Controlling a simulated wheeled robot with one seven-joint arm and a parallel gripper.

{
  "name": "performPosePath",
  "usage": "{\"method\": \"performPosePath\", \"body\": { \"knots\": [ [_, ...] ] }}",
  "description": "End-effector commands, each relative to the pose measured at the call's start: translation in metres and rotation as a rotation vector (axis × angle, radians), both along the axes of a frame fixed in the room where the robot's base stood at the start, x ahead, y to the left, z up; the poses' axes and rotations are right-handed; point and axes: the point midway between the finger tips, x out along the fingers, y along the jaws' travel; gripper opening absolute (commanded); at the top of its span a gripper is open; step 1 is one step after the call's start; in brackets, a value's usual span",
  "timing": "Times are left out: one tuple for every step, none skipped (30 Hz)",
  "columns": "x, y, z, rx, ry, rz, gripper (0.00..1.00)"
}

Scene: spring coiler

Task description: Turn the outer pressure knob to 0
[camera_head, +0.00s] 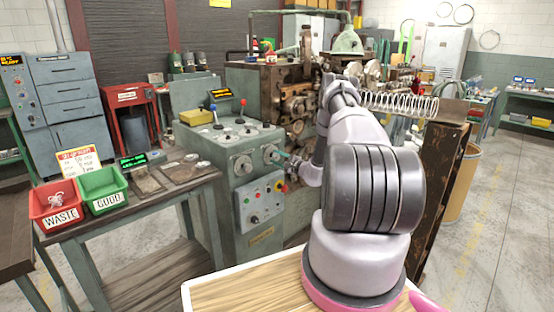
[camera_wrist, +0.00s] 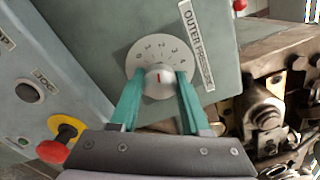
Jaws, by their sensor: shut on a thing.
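The outer pressure knob (camera_wrist: 160,82) is a pale round knob on a white dial plate (camera_wrist: 140,62) on a grey-green panel, beside a label reading OUTER PRESSURE (camera_wrist: 196,42). A red line on the knob points roughly up in the wrist view, toward the small numerals around the dial. I cannot surely tell which numeral it meets. My gripper (camera_wrist: 158,84) has a teal finger on each side of the knob and is shut on it. In the head view, my gripper (camera_head: 283,155) reaches the right-hand dial (camera_head: 270,153) on the machine's front.
A red button on a yellow base (camera_wrist: 60,140) and a JOG button (camera_wrist: 28,93) sit left of my gripper in the wrist view. Brown machine parts (camera_wrist: 265,110) are close on the right. Another dial (camera_head: 241,165) is left of the knob, and red and green bins (camera_head: 102,188) stand farther left.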

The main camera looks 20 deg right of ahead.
Motion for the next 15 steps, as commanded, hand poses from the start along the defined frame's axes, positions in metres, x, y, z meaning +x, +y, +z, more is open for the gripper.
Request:
{"method": "performPosePath", "body": {
  "knots": [
    [-0.0005, -0.0002, -0.0007, -0.04, -0.013, 0.0, 0.0],
    [-0.0006, -0.0003, -0.0007, -0.067, -0.023, 0.0, 0.0],
    [-0.0005, -0.0002, -0.0007, -0.103, -0.036, 0.0, 0.0],
    [-0.0006, -0.0002, -0.0008, -0.129, -0.045, 0.0, 0.0],
    [-0.0006, -0.0001, -0.0008, -0.156, -0.055, 0.0, 0.0],
    [-0.0006, -0.0001, -0.0008, -0.192, -0.068, 0.0, 0.0],
    [-0.0006, 0.0, -0.0007, -0.219, -0.078, 0.0, 0.0],
    [-0.0005, 0.0, -0.0008, -0.245, -0.087, 0.0, 0.0],
    [-0.0005, 0.0, -0.0008, -0.28, -0.101, 0.0, 0.0],
    [-0.0006, 0.0002, -0.0008, -0.308, -0.11, 0.001, 0.0],
    [-0.0005, 0.0002, -0.0008, -0.334, -0.119, 0.001, 0.0],
    [-0.0005, 0.0003, -0.0008, -0.37, -0.132, 0.001, 0.0],
    [-0.0005, 0.0003, -0.0009, -0.395, -0.142, 0.001, 0.0],
    [-0.0005, 0.0003, -0.0009, -0.422, -0.151, 0.001, 0.0],
    [-0.0005, 0.0003, -0.0009, -0.456, -0.164, 0.001, 0.0]
  ]
}}
